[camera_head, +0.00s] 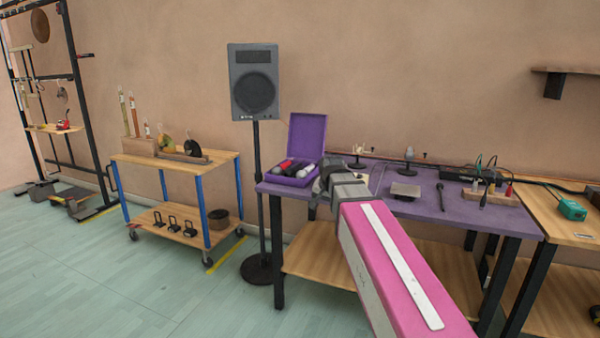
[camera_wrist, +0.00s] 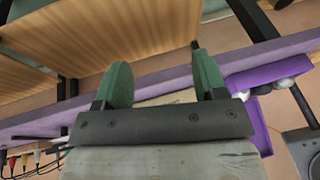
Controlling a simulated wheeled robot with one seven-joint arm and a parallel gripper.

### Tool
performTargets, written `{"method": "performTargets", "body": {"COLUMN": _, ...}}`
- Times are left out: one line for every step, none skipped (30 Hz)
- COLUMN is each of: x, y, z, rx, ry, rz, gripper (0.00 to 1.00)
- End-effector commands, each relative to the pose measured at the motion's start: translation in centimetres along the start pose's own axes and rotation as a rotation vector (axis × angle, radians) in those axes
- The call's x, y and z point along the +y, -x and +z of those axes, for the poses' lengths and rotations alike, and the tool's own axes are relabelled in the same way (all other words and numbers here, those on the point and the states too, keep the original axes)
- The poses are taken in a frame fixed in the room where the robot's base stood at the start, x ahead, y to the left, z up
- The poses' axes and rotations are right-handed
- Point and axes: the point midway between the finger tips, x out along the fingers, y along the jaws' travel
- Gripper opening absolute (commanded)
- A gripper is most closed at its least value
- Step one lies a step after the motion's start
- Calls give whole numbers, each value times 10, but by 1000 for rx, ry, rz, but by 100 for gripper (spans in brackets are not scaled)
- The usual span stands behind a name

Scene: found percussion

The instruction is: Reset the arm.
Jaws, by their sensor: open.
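My gripper shows in the wrist view (camera_wrist: 163,85) with two green fingertips spread apart and nothing between them. In the head view my arm reaches forward, a pink link with a white stripe leading to a grey wrist. The grey end (camera_head: 340,185) is at the front left edge of the purple table (camera_head: 425,208), in front of its top in the picture. The fingertips cannot be made out in the head view. The wrist view looks tilted, with the purple table edge (camera_wrist: 160,83) crossing behind the fingers.
An open purple case (camera_head: 307,135) with several microphones stands beside my wrist. A grey speaker on a stand (camera_head: 253,82) is left of the table. A wooden cart (camera_head: 222,160) stands farther left. Small gear, cables and a wooden block (camera_head: 490,196) occupy the table's right.

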Motion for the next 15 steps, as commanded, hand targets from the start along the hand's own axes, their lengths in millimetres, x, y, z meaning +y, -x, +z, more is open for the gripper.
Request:
{"method": "performTargets", "body": {"x": 13, "y": -13, "z": 10, "rx": -18, "ry": 15, "rz": 14, "gripper": 65}}
{"method": "performTargets", "body": {"x": 20, "y": -21, "z": 16, "rx": -27, "ry": 26, "rz": 21, "gripper": 65}}
{"method": "performTargets", "body": {"x": 29, "y": -32, "z": 23, "rx": -42, "ry": 43, "rz": 32, "gripper": 65}}
{"method": "performTargets", "body": {"x": 36, "y": -39, "z": 29, "rx": -53, "ry": 56, "rz": 39, "gripper": 65}}
{"method": "performTargets", "body": {"x": 43, "y": -47, "z": 35, "rx": -64, "ry": 69, "rz": 46, "gripper": 65}}
{"method": "performTargets", "body": {"x": 52, "y": -57, "z": 43, "rx": -79, "ry": 87, "rz": 55, "gripper": 65}}
{"method": "performTargets", "body": {"x": 59, "y": -64, "z": 49, "rx": -91, "ry": 99, "rz": 61, "gripper": 65}}
{"method": "performTargets", "body": {"x": 66, "y": -71, "z": 55, "rx": -102, "ry": 113, "rz": 67, "gripper": 65}}
{"method": "performTargets", "body": {"x": 76, "y": -80, "z": 63, "rx": -117, "ry": 129, "rz": 75, "gripper": 65}}
{"method": "performTargets", "body": {"x": 83, "y": -87, "z": 70, "rx": -128, "ry": 141, "rz": 81, "gripper": 65}}
{"method": "performTargets", "body": {"x": 90, "y": -93, "z": 76, "rx": -140, "ry": 155, "rz": 86, "gripper": 65}}
{"method": "performTargets", "body": {"x": 99, "y": -102, "z": 85, "rx": -156, "ry": 171, "rz": 93, "gripper": 65}}
{"method": "performTargets", "body": {"x": 106, "y": -107, "z": 92, "rx": -168, "ry": 184, "rz": 97, "gripper": 65}}
{"method": "performTargets", "body": {"x": 113, "y": -113, "z": 99, "rx": -180, "ry": 197, "rz": 102, "gripper": 65}}
{"method": "performTargets", "body": {"x": 122, "y": -121, "z": 108, "rx": -197, "ry": 213, "rz": 107, "gripper": 65}}
